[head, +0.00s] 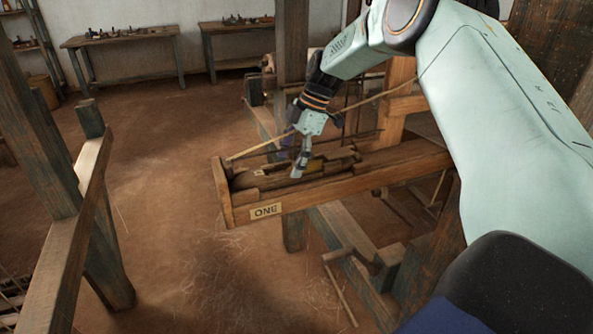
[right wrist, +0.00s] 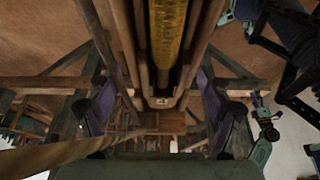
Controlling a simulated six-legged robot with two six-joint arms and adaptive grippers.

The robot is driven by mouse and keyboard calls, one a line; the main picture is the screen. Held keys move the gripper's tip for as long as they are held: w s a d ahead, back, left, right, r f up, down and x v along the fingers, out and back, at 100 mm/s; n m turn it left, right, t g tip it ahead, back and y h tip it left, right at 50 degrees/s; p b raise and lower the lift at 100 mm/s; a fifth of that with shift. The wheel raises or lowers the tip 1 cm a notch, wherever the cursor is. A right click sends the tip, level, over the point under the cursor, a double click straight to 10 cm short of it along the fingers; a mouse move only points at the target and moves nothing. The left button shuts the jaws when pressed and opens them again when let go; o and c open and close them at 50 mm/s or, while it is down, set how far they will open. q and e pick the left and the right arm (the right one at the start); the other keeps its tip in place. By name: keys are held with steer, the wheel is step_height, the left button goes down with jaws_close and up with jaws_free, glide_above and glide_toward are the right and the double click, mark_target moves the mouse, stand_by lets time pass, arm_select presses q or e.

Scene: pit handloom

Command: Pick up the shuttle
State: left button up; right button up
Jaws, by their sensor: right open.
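The shuttle (head: 338,164) lies in a long, open wooden box (head: 350,183) with a tag reading "ONE" on its front. It is a dark, narrow piece, partly hidden behind my right gripper (head: 299,170). My right gripper points down over the box, close to the shuttle; I cannot tell whether it touches. In the right wrist view the shuttle's yellow yarn (right wrist: 168,32) runs lengthwise between the box walls. The fingers of my right gripper (right wrist: 160,112) stand apart on either side, with nothing held between them. My left gripper is not in view.
A thin pale stick or cord (head: 262,146) slants above the box. A loom post (head: 291,60) stands just behind it. Another timber frame (head: 72,215) is at the left. Benches (head: 122,40) line the back wall. The earth floor between is open.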

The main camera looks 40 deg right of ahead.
steer(key=shift+s+a+f, duration=0.1)
steer(key=shift+s+f, duration=0.25)
steer(key=shift+f, duration=0.15)
steer(key=shift+w+a, duration=0.15)
steer(key=shift+a, duration=0.05)
steer(key=shift+c, duration=1.3)
steer(key=shift+d, duration=0.15)
steer(key=c, duration=1.2)
